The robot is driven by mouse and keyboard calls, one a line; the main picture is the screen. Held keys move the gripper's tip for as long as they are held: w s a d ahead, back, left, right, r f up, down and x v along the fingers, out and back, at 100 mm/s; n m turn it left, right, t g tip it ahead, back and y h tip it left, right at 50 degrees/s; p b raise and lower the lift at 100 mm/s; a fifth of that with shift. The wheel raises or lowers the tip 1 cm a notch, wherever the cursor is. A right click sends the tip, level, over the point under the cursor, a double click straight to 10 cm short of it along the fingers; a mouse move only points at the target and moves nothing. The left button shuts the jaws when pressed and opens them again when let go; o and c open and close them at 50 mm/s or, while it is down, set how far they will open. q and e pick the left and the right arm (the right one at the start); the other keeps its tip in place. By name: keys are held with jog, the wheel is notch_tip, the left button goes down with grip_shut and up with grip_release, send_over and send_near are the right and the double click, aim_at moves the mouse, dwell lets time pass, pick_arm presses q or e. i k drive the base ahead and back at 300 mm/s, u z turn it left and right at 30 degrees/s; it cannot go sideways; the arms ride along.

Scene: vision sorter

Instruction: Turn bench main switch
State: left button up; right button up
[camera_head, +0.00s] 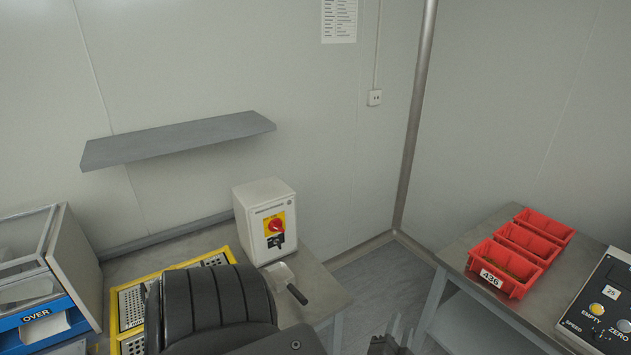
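The bench main switch is a red rotary knob (275,225) on a yellow plate, on the front of a white box (247,229). The box stands upright at the back right of the left bench (312,283). The knob's exact turn position is too small to read. My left gripper (394,332) shows only in part at the bottom edge, right of the bench and lower in the picture than the switch, apart from it. Its fingers are dark and cut off, so its opening cannot be told. My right gripper is not in view.
A scoop with a black handle (296,294) lies just before the box. A yellow-edged perforated tray (133,306) and a blue bin marked OVER (40,318) are left. A grey shelf (178,140) hangs above. Red bins (505,267) and a control panel (606,300) are on the right table.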

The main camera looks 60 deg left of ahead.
aim_at(275, 225)
jog(key=u, duration=0.3)
jog(key=i, duration=0.85)
jog(key=u, duration=1.05)
jog(key=i, duration=0.6)
jog(key=u, duration=0.65)
